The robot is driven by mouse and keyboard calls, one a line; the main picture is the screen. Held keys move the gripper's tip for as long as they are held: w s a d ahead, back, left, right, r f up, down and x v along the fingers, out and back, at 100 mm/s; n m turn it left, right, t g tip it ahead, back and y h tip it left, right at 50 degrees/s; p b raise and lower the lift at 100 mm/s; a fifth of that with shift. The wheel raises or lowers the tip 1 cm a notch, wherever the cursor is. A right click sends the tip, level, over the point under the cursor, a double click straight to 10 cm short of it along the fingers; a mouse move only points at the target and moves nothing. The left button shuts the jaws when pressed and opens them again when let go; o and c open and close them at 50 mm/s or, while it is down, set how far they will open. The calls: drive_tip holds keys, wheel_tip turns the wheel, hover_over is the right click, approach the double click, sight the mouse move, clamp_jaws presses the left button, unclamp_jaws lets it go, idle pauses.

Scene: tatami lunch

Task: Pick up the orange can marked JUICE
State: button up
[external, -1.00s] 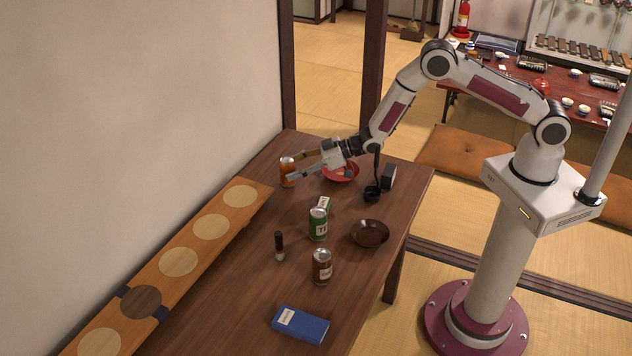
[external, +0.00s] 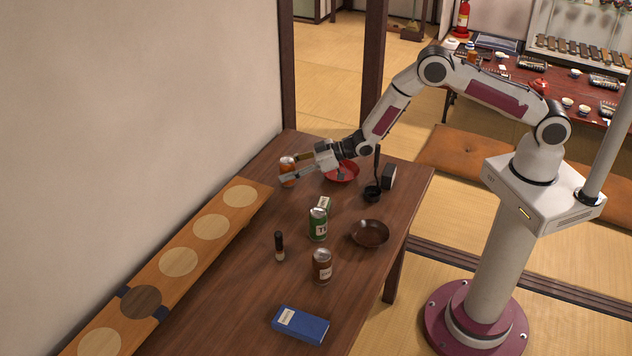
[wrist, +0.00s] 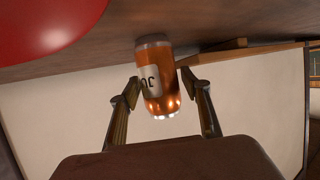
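The orange can (external: 288,165) stands upright at the far left end of the dark wooden table (external: 225,270). My gripper (external: 290,170) is low beside it, with its fingers reaching toward the can and partly covering it. In the wrist view the orange can (wrist: 160,85) appears upside down, with part of a white label showing the letters "JU". The fingers of my gripper (wrist: 157,92) are open, one on each side of the can, with a visible gap at both sides.
A red bowl (external: 345,175) sits right of the can, close under my wrist. A green can (external: 318,226), a brown can (external: 322,265), a dark bowl (external: 370,234) and a blue box (external: 300,324) stand nearer. A long board with round pads (external: 200,245) runs along the left.

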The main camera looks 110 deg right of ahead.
drive_tip(key=c, duration=0.6)
drive_tip(key=shift+r, duration=0.1)
drive_tip(key=shift+r, duration=4.9)
